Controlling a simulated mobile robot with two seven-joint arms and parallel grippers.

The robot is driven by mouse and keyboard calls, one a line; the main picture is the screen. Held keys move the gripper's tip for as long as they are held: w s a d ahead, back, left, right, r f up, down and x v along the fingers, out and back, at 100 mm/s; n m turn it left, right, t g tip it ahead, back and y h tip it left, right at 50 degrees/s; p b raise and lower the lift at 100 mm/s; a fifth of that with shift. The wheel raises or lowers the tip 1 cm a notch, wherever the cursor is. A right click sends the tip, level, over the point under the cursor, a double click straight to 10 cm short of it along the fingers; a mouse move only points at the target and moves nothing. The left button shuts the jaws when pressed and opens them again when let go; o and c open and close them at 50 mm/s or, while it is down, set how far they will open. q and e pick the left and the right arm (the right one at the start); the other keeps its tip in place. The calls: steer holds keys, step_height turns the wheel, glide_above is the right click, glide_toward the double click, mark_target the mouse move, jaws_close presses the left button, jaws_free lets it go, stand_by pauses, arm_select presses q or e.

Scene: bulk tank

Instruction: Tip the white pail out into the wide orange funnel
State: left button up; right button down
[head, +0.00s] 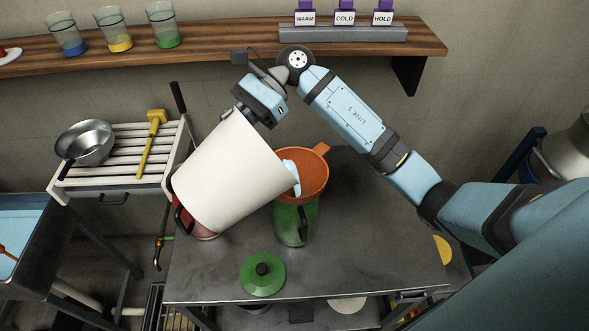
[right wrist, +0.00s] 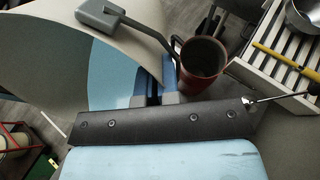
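The white pail (head: 225,170) is tilted steeply, its mouth facing right and down over the wide orange funnel (head: 312,180). Light blue liquid (head: 292,175) shows at the pail's lower lip, over the left side of the funnel. The funnel sits in the top of a green jug (head: 296,222) on the dark table. My right gripper (head: 240,114) reaches the pail at its upper rim. In the right wrist view the fingers (right wrist: 158,92) appear closed on the pail's wall (right wrist: 45,40), with light blue inside it. My left gripper is not in view.
A red jug (right wrist: 201,68) stands behind the pail, mostly hidden in the head view. A green lid (head: 262,274) lies on the front of the table (head: 350,265). A slatted rack (head: 115,160) with a metal pan (head: 86,143) stands left. A shelf (head: 220,48) with cups runs behind.

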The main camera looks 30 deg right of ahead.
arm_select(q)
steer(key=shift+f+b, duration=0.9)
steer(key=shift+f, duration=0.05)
arm_select(e)
steer(key=shift+d+r+y, duration=0.25)
steer(key=shift+d+y, duration=0.1)
steer(key=shift+y, duration=0.05)
